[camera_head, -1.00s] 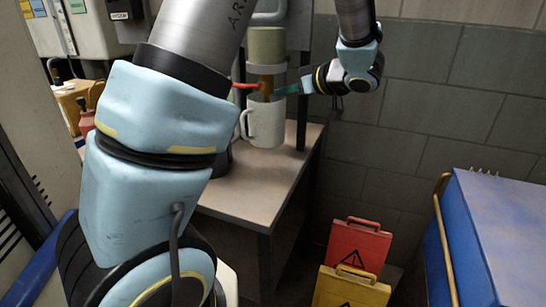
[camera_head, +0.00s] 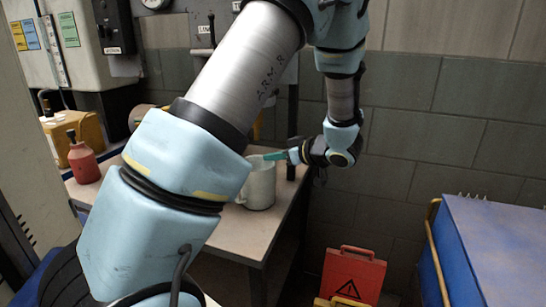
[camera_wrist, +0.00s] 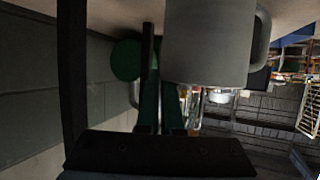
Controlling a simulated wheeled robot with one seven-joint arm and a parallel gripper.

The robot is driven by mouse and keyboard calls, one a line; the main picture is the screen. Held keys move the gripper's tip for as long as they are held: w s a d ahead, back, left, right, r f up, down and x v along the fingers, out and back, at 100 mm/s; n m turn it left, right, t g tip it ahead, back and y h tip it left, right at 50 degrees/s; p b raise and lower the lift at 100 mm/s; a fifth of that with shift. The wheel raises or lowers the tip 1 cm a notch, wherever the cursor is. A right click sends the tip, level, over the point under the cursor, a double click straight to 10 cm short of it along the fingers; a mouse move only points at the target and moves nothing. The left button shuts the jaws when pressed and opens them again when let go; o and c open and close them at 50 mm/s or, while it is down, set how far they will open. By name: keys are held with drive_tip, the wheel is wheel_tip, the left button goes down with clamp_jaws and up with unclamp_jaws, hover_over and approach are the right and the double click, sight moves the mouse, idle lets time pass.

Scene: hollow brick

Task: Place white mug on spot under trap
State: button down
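The white mug (camera_head: 258,187) is upright at the right end of the table, partly behind my arm. I cannot tell if its base touches the tabletop. My gripper (camera_head: 275,156) is at the mug's rim on the right side, with green fingers. In the wrist view, which is upside down, the mug (camera_wrist: 208,45) fills the upper middle with its handle on the right. The fingers (camera_wrist: 161,100) straddle the mug's left wall at the rim, one seemingly inside and hidden; they look closed on it. The trap and the spot under it are mostly hidden behind my arm.
The table (camera_head: 238,231) has a red bottle (camera_head: 83,160) and a yellow box (camera_head: 76,134) at its left. A dark post (camera_head: 292,120) stands behind the mug. A red caution sign (camera_head: 352,275) and a blue cabinet (camera_head: 492,245) are at the lower right.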

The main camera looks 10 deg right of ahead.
drive_tip(key=shift+f, duration=0.15)
drive_tip(key=c, duration=1.1)
unclamp_jaws()
drive_tip(key=shift+s+d+r, duration=0.2)
drive_tip(key=shift+r, duration=0.1)
drive_tip(key=b+v, duration=0.1)
drive_tip(key=v, duration=1)
drive_tip(key=shift+s, duration=0.15)
drive_tip(key=shift+s+d, duration=0.1)
